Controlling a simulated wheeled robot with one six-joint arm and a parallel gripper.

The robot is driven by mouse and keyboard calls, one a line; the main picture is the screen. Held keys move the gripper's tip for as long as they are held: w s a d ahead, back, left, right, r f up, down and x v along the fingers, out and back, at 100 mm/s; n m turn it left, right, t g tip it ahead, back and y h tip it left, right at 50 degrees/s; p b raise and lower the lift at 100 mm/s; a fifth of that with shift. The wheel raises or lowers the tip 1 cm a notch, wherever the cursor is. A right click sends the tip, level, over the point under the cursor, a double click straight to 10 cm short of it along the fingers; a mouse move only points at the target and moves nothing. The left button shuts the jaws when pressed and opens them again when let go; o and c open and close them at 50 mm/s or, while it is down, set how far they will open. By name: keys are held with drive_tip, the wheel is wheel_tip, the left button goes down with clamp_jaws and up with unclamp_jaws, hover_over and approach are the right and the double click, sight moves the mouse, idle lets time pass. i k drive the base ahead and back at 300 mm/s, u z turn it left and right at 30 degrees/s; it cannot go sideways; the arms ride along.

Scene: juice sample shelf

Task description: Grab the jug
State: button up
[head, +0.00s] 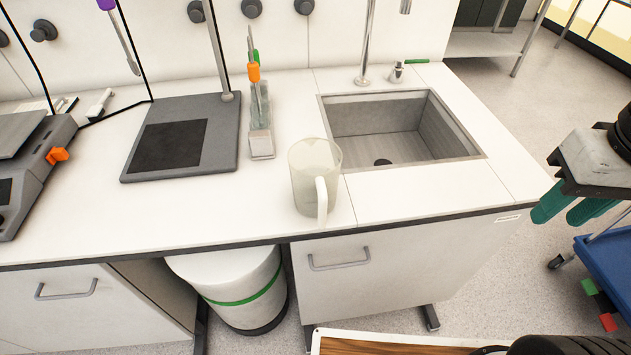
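The jug (304,179) is a translucent whitish vessel standing upright on the white counter, near its front edge and just left of the sink. Its handle (321,200) faces the front, toward me. My gripper (566,215) is at the right edge of the head view, with green fingers pointing down and left. It is beyond the right end of the counter, well apart from the jug. A gap shows between the fingers and nothing is seen between them.
The sink (450,127) is right of the jug. Left of it stand a small rack (262,145) with coloured-handled tools and a dark grey stand base (222,148). A white bin (235,285) sits under the counter. A blue cart (610,268) is at the right.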

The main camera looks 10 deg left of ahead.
sight(314, 162)
drive_tip(key=z, duration=2.35)
drive_tip(key=k, duration=2)
drive_tip(key=u, duration=2.15)
